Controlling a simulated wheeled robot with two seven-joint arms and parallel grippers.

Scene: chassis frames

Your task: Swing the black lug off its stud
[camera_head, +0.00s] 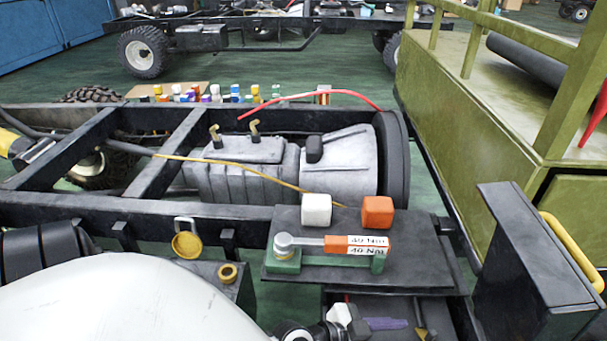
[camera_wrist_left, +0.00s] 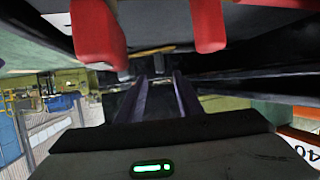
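I cannot make out the black lug or its stud for certain in either view. In the left wrist view, the two dark fingers of my left gripper (camera_wrist_left: 157,88) run forward with a gap between them. I see nothing held there. Two red parts, one at left (camera_wrist_left: 98,30) and one at right (camera_wrist_left: 208,25), hang close above the fingers. In the head view, the low space below the dark board (camera_head: 420,277) is partly hidden. A purple piece (camera_head: 385,323) shows there. My right gripper is not in view.
A torque wrench marked 40 Nm (camera_head: 345,243) lies on the board, with a white block (camera_head: 316,209) and an orange block (camera_head: 377,212) behind it. A dark upright panel (camera_head: 530,265) stands at right. The chassis frame (camera_head: 165,214) and grey gearbox (camera_head: 245,165) lie beyond.

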